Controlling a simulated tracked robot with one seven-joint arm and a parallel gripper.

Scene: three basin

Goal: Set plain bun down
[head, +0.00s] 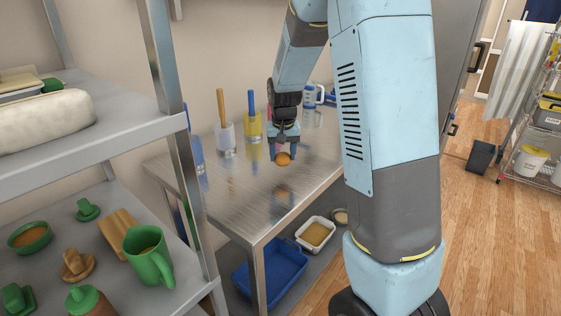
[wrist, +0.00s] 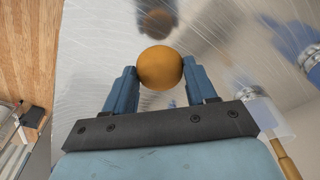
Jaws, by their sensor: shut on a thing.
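The plain bun (head: 283,159) is a small round orange-brown ball in the head view, over the steel table (head: 235,200). In the wrist view the bun (wrist: 160,67) sits between the two blue fingertips. My gripper (head: 284,154) is shut on it and points down; it also shows in the wrist view (wrist: 162,80). The bun's reflection shows on the shiny tabletop, apart from the bun, so it appears held above the surface. The exact height is hard to tell.
A clear cup (head: 226,140) and a yellow cup (head: 252,128), each with a handled tool, stand behind the gripper. A shelf rack (head: 130,135) with green dishes stands left. The table's front is clear.

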